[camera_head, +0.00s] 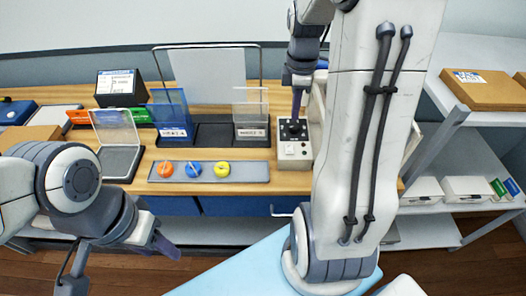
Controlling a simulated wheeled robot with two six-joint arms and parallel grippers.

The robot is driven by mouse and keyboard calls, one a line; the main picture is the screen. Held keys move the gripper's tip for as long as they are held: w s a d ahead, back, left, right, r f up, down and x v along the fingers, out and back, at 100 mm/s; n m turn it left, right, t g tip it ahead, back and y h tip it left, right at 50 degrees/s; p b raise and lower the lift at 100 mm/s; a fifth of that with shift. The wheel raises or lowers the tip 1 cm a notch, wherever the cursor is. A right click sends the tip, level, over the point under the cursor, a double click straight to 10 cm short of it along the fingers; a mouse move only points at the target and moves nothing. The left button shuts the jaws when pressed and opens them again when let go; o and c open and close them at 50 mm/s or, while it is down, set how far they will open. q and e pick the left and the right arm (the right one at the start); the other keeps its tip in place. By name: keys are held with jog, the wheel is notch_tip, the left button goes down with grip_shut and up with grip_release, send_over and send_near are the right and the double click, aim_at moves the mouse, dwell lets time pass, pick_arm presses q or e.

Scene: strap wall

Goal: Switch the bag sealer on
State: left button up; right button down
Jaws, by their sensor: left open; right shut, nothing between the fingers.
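A small light-grey box (293,151) with a dark top part and small controls on its front stands at the right of the wooden bench; it looks like the bag sealer, though no label can be read. My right gripper (296,117) is shut and empty, pointing down at the dark top of this box. Whether it touches cannot be told. My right arm hides what lies behind and to the right. My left gripper (166,246) is open and empty, low in front of the bench, far from the box.
On the wooden bench (180,187), a grey tray (255,173) holds orange, blue and yellow round items. Behind it are clear-sided stands (251,113), a black box (121,88) and an open-lidded case (117,160). A shelf rack (455,150) with boxes stands right.

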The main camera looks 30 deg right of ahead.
pick_arm(q)
jog(key=shift+a+f, duration=0.15)
jog(key=shift+a, duration=0.15)
pick_arm(e)
jog(key=shift+s, duration=0.15)
jog(key=shift+a, duration=0.1)
jog(key=p, duration=0.3)
send_near(290, 152)
notch_tip(290, 152, down, 6)
jog(key=shift+f, duration=0.45)
pick_arm(q)
notch_tip(290, 152, up, 2)
jog(key=shift+s+r, duration=0.1)
jog(key=shift+r, duration=0.15)
jog(key=shift+b, duration=0.3)
